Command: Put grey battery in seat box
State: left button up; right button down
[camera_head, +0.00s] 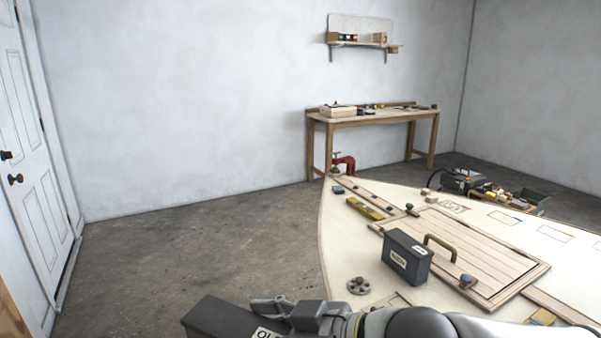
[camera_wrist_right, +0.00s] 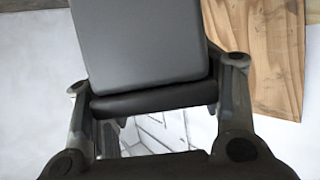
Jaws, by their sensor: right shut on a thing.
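My right gripper (camera_head: 300,316) comes in along the bottom edge in the head view, shut on a dark grey box-shaped battery (camera_head: 222,318). Its white label is cut off and shows "OL". In the right wrist view the grey battery (camera_wrist_right: 140,45) sits between the fingers. A second dark grey battery (camera_head: 407,258) with a small white label stands upright on the pale plywood hull (camera_head: 342,240). Beside it is a slatted wooden panel (camera_head: 485,255) with a brown handle (camera_head: 440,247); it looks like a closed lid. No open box interior shows. My left gripper is not in view.
A round metal fitting (camera_head: 358,286) and a yellow block (camera_head: 365,208) lie on the hull. A workbench (camera_head: 375,118) and wall shelf (camera_head: 362,44) are behind. A white door (camera_head: 35,150) is at left. Bare floor (camera_head: 200,245) lies between door and hull.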

jog(key=shift+w+a+f+m+t, duration=0.1)
jog(key=shift+w+f+m+t, duration=0.2)
jog(key=shift+t, duration=0.1)
jog(key=w+m, duration=0.1)
jog(key=w+d+f+t+h, duration=0.1)
jog(key=w+d+m+t, duration=0.1)
jog(key=shift+w+d+f+m+h, duration=0.1)
jog(key=shift+d+f+m+h, duration=0.1)
jog(key=shift+f+m+h, duration=0.15)
jog(key=w+d+m+t+h, duration=0.1)
jog(key=d+m+h, duration=0.2)
jog(key=d, duration=0.4)
jog(key=w+d+r+m+t+h, duration=0.1)
jog(key=w+d+m+t+h, duration=0.1)
jog(key=d, duration=0.6)
jog(key=w+d+r+m+t+h, duration=0.1)
jog(key=d+m+t+h, duration=0.1)
jog(key=d+m+h, duration=0.3)
jog(key=d, duration=0.3)
jog(key=shift+w, duration=0.35)
jog(key=shift+d+r+h, duration=0.1)
jog(key=shift+h, duration=0.15)
